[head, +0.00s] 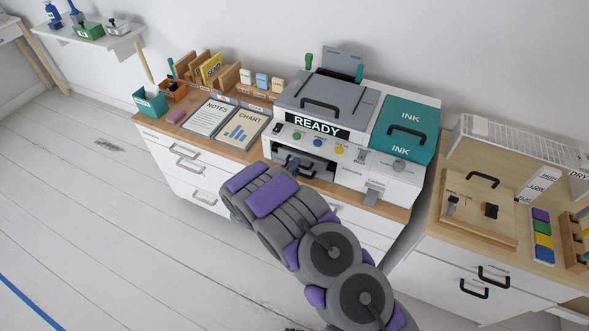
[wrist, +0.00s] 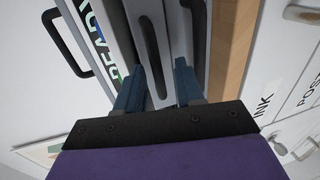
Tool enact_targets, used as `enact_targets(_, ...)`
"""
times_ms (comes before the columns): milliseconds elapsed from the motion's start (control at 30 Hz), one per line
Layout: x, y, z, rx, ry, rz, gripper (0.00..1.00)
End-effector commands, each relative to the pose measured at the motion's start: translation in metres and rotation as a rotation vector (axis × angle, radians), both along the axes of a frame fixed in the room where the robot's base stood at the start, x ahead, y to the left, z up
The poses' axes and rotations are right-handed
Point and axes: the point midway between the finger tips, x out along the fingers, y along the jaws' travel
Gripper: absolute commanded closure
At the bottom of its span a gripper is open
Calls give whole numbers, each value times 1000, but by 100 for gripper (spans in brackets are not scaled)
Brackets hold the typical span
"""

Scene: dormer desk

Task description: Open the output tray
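The printer (head: 345,110) stands on the wooden desk top with its READY display (head: 305,126) lit. The output tray area (head: 318,168) is the dark opening low in its front, partly hidden behind my gripper (head: 293,163). In the wrist view, turned sideways, my gripper (wrist: 160,68) has two blue fingers apart, with a clear gap between them. Its fingertips are at the grey printer front, near a dark handle-like bar (wrist: 196,35) and a dark oblong shape (wrist: 151,40). I cannot tell whether the fingers touch or straddle either one. Nothing is visibly held.
A teal ink cover (head: 405,128) with a black handle is on the printer's right. NOTES (head: 209,116) and CHART (head: 243,128) boards lie left. Drawers with handles (head: 185,153) are below. A second cabinet (head: 490,270) stands right. The floor (head: 100,210) at left is clear.

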Motion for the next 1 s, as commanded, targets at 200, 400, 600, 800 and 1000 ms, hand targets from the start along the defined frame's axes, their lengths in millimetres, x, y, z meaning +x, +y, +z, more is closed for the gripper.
enact_targets(200, 4, -3, 0, 1, 1, 1, 63)
enact_targets(400, 4, -2, 0, 0, 0, 0, 69)
enact_targets(600, 4, -2, -1, 0, 0, 0, 88)
enact_targets(800, 4, -2, -1, -1, 1, 0, 100)
enact_targets(1000, 4, -2, -2, -1, 3, 0, 100)
